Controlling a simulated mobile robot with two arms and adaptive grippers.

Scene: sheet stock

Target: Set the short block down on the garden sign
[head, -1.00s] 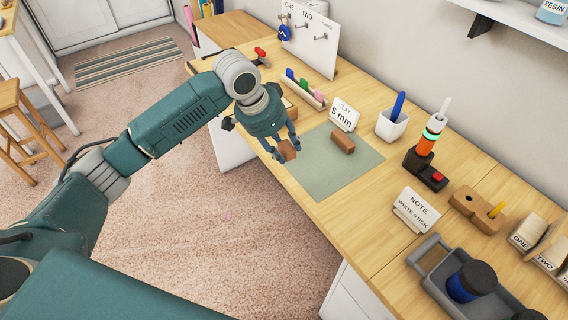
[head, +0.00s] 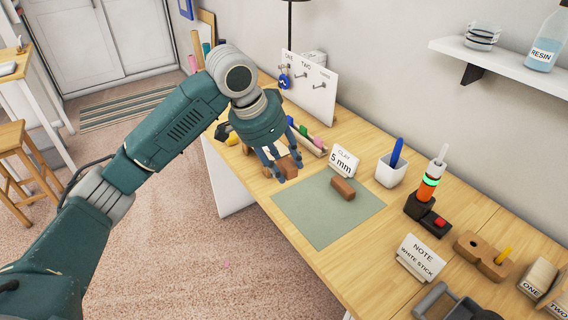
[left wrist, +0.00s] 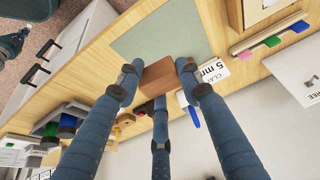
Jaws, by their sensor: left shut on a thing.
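My left gripper (head: 283,170) is shut on a brown block (head: 288,167) and holds it near the far-left edge of the green mat (head: 320,222). In the left wrist view the block (left wrist: 157,75) sits between the blue fingers, with the mat (left wrist: 160,32) behind it. Another brown block (head: 343,189) lies on the mat, apart from my gripper. No sign marked as a garden sign can be read. A wooden-framed piece (left wrist: 262,12) shows partly at the top of the left wrist view. My right gripper is not in view.
A "CLAY 5 mm" card (head: 344,160), a white cup with a blue pen (head: 391,171) and an orange tool (head: 428,187) stand behind the mat. The mat's near part is clear.

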